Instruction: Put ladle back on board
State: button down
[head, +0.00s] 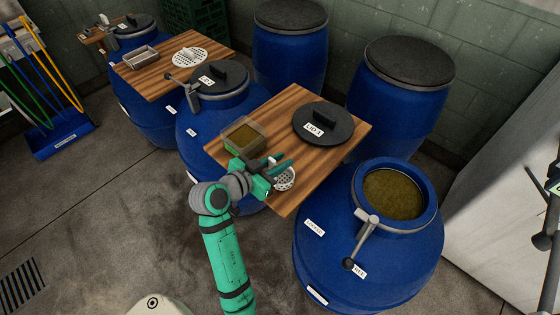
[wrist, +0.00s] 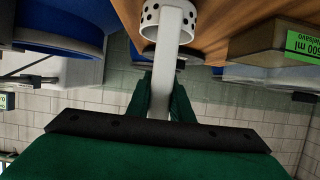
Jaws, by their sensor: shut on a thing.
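The ladle, with a pale perforated bowl (head: 284,180), is at the left front edge of the near wooden board (head: 350,138). My gripper (head: 274,173) is shut on its handle. In the wrist view the white handle (wrist: 172,65) runs between my green fingers (wrist: 162,95), with the perforated bowl (wrist: 170,20) beyond them. The board's wood (wrist: 225,22) shows close to the bowl there. I cannot tell whether the ladle touches the board. My gripper hides part of the handle in the head view.
On the near board are a square container (head: 243,138) with olive contents, just left of my gripper, and a black lid (head: 322,123). An open blue barrel (head: 312,228) stands at right. Another board (head: 155,75) lies farther left. Some board surface between lid and ladle is bare.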

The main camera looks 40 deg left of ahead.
jog(key=shift+f, duration=0.1)
jog(key=c, duration=1.6)
grip_release()
jog(key=shift+o, duration=0.2)
jog(key=v, duration=1.2)
jog(key=shift+r, duration=0.2)
jog(key=shift+w, duration=0.1)
